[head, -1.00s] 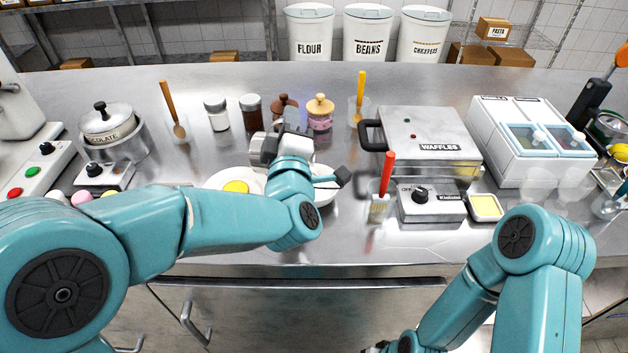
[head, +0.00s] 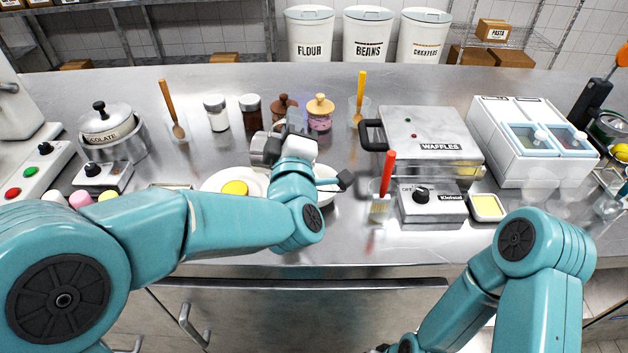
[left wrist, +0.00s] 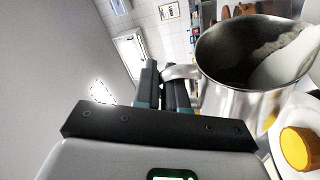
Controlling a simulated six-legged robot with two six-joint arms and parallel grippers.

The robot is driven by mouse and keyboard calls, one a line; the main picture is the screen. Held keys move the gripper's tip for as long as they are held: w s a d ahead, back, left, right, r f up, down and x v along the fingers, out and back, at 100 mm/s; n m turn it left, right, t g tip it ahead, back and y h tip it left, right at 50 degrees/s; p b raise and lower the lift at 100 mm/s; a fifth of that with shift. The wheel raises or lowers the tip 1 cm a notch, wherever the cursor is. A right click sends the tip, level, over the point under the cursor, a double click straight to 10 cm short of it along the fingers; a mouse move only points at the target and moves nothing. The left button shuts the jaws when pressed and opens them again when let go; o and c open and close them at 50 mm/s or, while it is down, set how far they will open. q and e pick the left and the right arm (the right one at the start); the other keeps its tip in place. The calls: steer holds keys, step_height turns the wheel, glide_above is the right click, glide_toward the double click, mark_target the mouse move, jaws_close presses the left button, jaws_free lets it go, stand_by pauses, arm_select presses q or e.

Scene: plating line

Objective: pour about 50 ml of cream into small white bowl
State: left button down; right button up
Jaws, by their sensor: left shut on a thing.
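My left gripper (left wrist: 168,88) is shut on the handle of a metal jug (left wrist: 238,98). White cream (left wrist: 285,62) shows inside the jug, toward the right side of its mouth. In the head view the jug (head: 262,150) is partly hidden behind my left wrist. The small white bowl (head: 328,192) stands on the counter just right of my left wrist, which covers much of it. Whether cream is running into the bowl is hidden. My right arm hangs at the lower right, and its gripper is out of the frame.
A white plate (head: 213,183) with a yellow item (head: 235,188) lies left of the bowl. A red-handled brush (head: 386,180) in a glass and the waffle iron (head: 430,140) stand to the right. Several jars, including a pink one (head: 320,118), stand behind.

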mark_target(275, 124)
arm_select(q)
steer(key=shift+w+a+r+n+p, duration=0.1)
steer(key=shift+a+r+n+p, duration=0.1)
steer(key=shift+r+p, duration=0.3)
steer(key=shift+a+r+n+p, duration=0.2)
steer(key=shift+r+p, duration=0.1)
steer(key=shift+p, duration=0.3)
steer(key=shift+w+a+f+n+g+p, duration=0.25)
steer(key=shift+a+f+n+g+p, duration=0.15)
steer(key=shift+a+f+n+p, duration=0.3)
steer(key=shift+a+f+n+b, duration=0.3)
steer(key=shift+a+n+b, duration=0.35)
steer(key=shift+b, duration=0.5)
steer(key=shift+r, duration=0.15)
steer(key=shift+w+d, duration=0.1)
steer(key=shift+d, duration=0.2)
steer(key=shift+a, duration=0.2)
steer(key=shift+d, duration=0.15)
